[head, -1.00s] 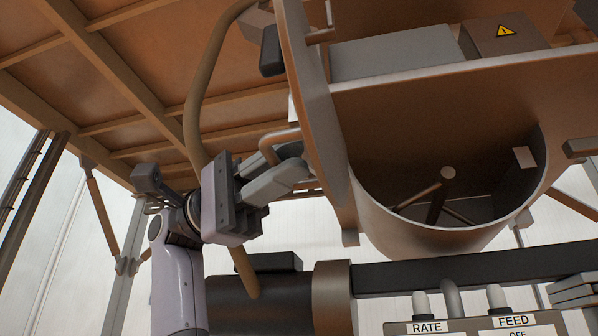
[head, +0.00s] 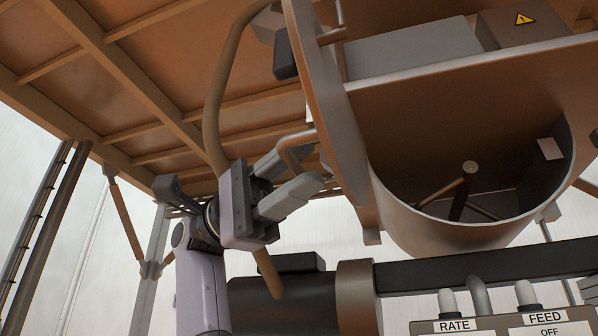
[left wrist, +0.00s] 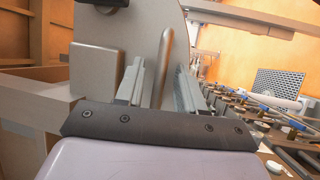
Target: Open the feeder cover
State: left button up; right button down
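The feeder cover (head: 335,120) is a brown metal plate with a rounded lower end. It stands swung out at the left of the feeder trough (head: 440,225), whose inside with a spoked shaft is in plain sight. A bent bar handle (head: 285,152) sits on the cover's outer face. My left gripper (head: 303,170) is at this handle with its fingers apart. In the left wrist view the handle (left wrist: 167,65) stands between the two fingers (left wrist: 160,88), with a gap visible on its left; contact on the right is unclear. My right gripper is not in view.
A brown hose (head: 214,110) hangs behind my left wrist. A dark cylindrical motor (head: 285,300) lies below the cover. A control box labelled RATE and FEED (head: 510,328) is at the lower right. A ribbed brown hopper wall (head: 120,90) fills the upper left.

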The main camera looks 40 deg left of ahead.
pick_arm(q)
jog(key=s+v, duration=0.1)
jog(key=v, duration=0.5)
jog(key=shift+w+a, duration=0.2)
jog(key=shift+w, duration=0.3)
jog(key=shift+f, duration=0.15)
